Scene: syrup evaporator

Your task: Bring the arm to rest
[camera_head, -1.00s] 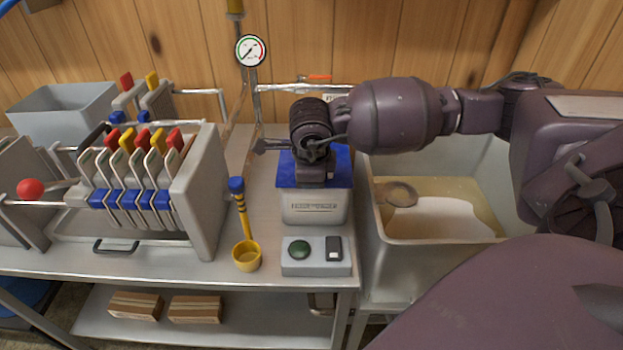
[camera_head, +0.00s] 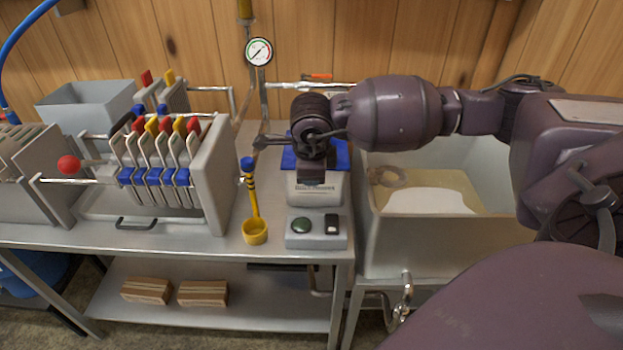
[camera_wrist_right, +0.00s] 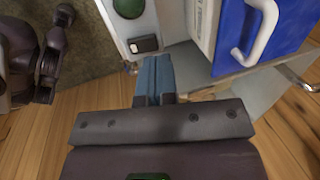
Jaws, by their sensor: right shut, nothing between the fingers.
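My right arm comes in from the right in the head view and reaches across above the white basin. Its right gripper (camera_head: 311,180) points down in front of the blue-topped box (camera_head: 319,192) on the steel bench. In the right wrist view the two blue-grey fingers (camera_wrist_right: 153,72) are shut together with nothing between them. They appear beside the control box (camera_wrist_right: 127,22), apart from the blue lid (camera_wrist_right: 262,40) with its white handle. My left gripper is not in the head view.
The control box (camera_head: 316,232) with a green button stands at the bench's front edge. A yellow ladle (camera_head: 255,230) is left of it. A filter press (camera_head: 213,175) stands further left, with a pressure gauge (camera_head: 258,51) behind. The white basin (camera_head: 440,245) lies right.

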